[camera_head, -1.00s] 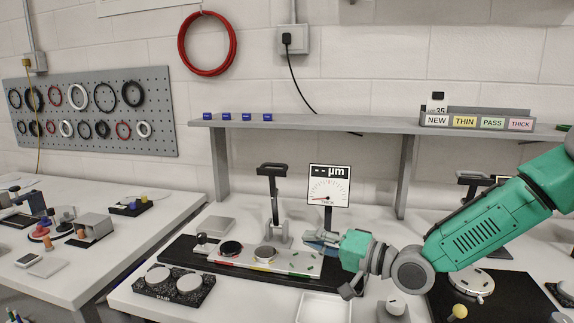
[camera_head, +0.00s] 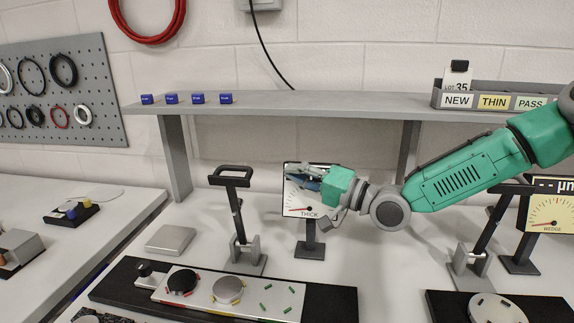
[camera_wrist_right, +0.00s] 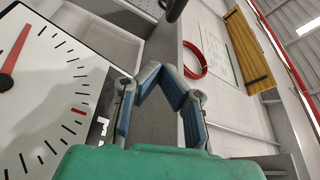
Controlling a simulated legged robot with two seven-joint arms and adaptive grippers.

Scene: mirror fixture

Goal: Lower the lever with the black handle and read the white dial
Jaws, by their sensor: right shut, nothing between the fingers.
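The lever with the black handle (camera_head: 231,176) stands upright on its grey bracket on the bench in the head view, its handle raised. A dark rod end at the top of the wrist view may be part of it. The white dial (camera_head: 296,208), labelled THICK, stands to its right on a black post. My right gripper (camera_head: 300,176) is shut and empty in front of the dial, right of the handle and apart from it. It hides the dial's upper part. In the wrist view the gripper (camera_wrist_right: 163,75) is beside the dial face (camera_wrist_right: 50,95), whose red needle partly shows. My left gripper is out of view.
A second black-handled lever (camera_head: 492,225) and a yellow dial (camera_head: 548,215) stand at the right. A plate with discs (camera_head: 228,290) lies in front of the first lever. A shelf (camera_head: 320,105) runs behind. A grey block (camera_head: 170,240) sits at the left.

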